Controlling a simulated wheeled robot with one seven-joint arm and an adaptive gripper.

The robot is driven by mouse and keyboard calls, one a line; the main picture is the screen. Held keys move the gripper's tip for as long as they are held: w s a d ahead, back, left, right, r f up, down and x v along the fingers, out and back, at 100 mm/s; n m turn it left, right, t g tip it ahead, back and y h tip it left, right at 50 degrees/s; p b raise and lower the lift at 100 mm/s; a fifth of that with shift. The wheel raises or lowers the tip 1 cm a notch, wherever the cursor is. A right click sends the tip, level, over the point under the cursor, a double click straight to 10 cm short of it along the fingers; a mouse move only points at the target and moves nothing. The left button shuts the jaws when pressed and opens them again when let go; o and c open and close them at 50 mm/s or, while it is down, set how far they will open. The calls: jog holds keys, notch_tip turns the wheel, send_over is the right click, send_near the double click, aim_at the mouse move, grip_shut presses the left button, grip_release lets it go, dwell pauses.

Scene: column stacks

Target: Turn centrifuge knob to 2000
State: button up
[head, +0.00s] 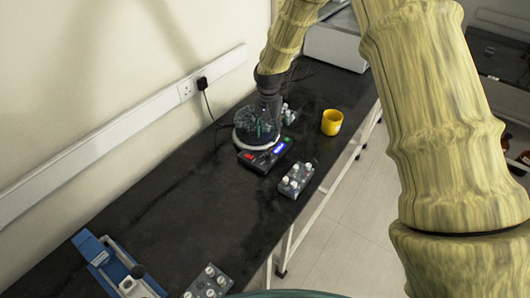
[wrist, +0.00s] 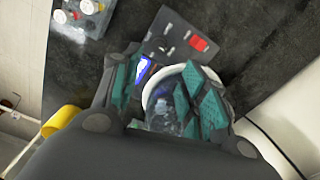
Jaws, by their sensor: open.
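The centrifuge (head: 243,136) stands on the black bench, a round white-rimmed bowl with a dark control panel (head: 264,159) at its front. In the wrist view, the panel (wrist: 160,38) shows a red switch (wrist: 199,43), small dark controls and part of a blue display (wrist: 144,72). Which control is the knob, and its setting, I cannot tell. My gripper (head: 267,122) points down over the bowl, behind the panel. In the wrist view my gripper (wrist: 160,88) is open, its teal pads apart, with the clear bowl (wrist: 164,112) seen between them. Nothing is held.
A yellow cup (head: 332,122) stands right of the centrifuge. A vial rack (head: 296,180) sits in front of the panel, another (head: 208,283) near the front edge. A blue device (head: 108,262) lies at lower left. The bench between is clear. A wall socket (head: 186,91) is behind.

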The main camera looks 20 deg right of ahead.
jog(key=p, duration=0.2)
send_over(268, 154)
jog(key=f, duration=0.5)
jog(key=shift+w+f, duration=0.15)
jog(key=shift+w, duration=0.2)
jog(key=shift+s+f+p, duration=0.25)
jog(key=shift+f+p, duration=0.05)
jog(key=shift+f, duration=0.25)
jog(key=shift+s+f+p, duration=0.2)
jog(key=shift+f+p, duration=0.1)
jog(key=shift+f, duration=0.2)
jog(key=f, duration=0.2)
jog(key=shift+w+f+p, duration=0.3)
jog(key=shift+s+f, duration=0.1)
jog(key=shift+s, duration=0.05)
jog(key=shift+f, duration=0.1)
grip_shut()
